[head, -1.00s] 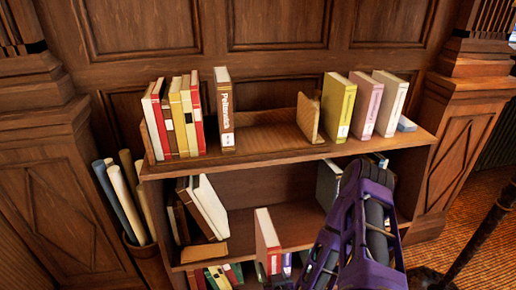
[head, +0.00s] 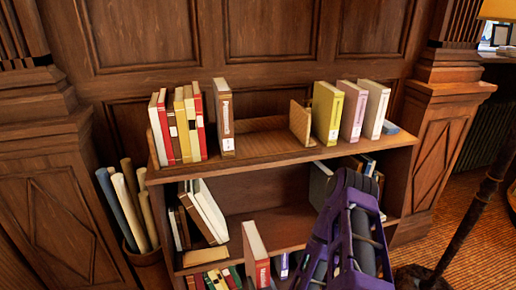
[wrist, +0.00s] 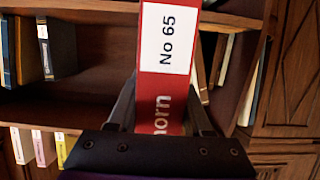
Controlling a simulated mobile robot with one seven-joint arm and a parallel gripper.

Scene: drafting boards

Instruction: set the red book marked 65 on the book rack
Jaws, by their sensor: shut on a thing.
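The red book marked 65 (wrist: 168,60) is upright between the fingers of my gripper (wrist: 165,118) in the wrist view, its white "No 65" label facing the camera. In the head view the red book (head: 256,252) shows low in front of the bookcase, below its top. My gripper's fingers are hidden there by the purple arm and the frame's lower edge. The wooden book rack (head: 262,136) lies on the bookcase top, with a raised end plate (head: 301,122) at its right. A brown book (head: 223,115) stands at its left end.
Several books (head: 178,125) stand at the left of the bookcase top. A yellow book (head: 327,112), a pink book (head: 352,110) and a cream book (head: 375,108) stand right of the rack. The rack's middle is bare. Lower shelves hold leaning books (head: 205,210).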

